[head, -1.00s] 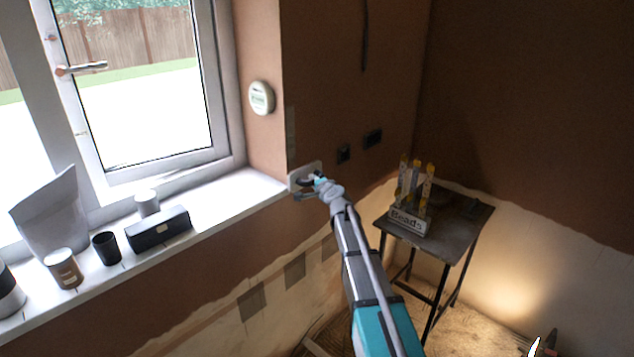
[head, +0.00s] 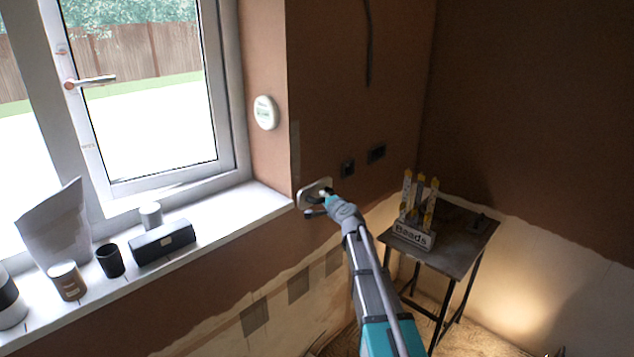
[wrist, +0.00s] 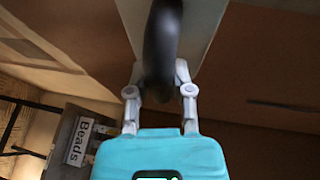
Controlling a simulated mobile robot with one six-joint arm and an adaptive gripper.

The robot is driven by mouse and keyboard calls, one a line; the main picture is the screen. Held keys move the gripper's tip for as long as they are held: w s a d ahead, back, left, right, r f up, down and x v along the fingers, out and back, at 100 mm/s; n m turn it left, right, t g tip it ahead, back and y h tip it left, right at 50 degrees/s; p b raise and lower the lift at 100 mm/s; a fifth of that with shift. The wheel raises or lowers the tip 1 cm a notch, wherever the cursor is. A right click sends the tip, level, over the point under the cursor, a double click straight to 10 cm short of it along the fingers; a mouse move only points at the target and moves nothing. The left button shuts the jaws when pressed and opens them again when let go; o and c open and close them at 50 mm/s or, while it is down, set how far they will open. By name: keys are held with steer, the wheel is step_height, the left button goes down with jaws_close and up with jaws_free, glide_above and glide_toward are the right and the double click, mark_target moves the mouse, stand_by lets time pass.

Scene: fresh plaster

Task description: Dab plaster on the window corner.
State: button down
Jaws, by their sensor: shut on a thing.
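My gripper (head: 325,200) is shut on the black handle (wrist: 163,45) of a plastering trowel. The trowel's pale plate (head: 311,190) is beside the window corner (head: 293,160), just right of the sill's end. I cannot tell whether the plate touches the wall. In the wrist view the plate (wrist: 200,20) lies beyond the handle, with the two fingers (wrist: 160,92) on either side. A narrow greyish strip shows on the corner edge above the trowel. I see no distinct plaster on the plate's visible side.
The white sill (head: 225,205) holds a black case (head: 162,243), cups and a pale bag (head: 57,228). A round white device (head: 266,112) is on the reveal. Dark sockets (head: 376,153) are on the wall. A dark table (head: 455,250) carries a "Beads" box (head: 412,232).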

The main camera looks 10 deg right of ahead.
mark_target(310, 191)
stand_by(0.7)
steer(key=shift+w+a, duration=0.1)
steer(key=shift+w, duration=0.05)
steer(key=shift+w+a, duration=0.65)
steer(key=shift+w, duration=0.25)
steer(key=shift+w+a, duration=0.65)
steer(key=shift+w, duration=0.2)
steer(key=shift+w+a, duration=0.65)
steer(key=shift+w, duration=0.25)
steer(key=shift+w+a, duration=0.6)
steer(key=shift+w, duration=0.2)
steer(key=shift+r, duration=0.1)
step_height(310, 191, up, 4)
steer(key=p, duration=0.4)
steer(key=shift+s, duration=0.1)
stand_by(0.4)
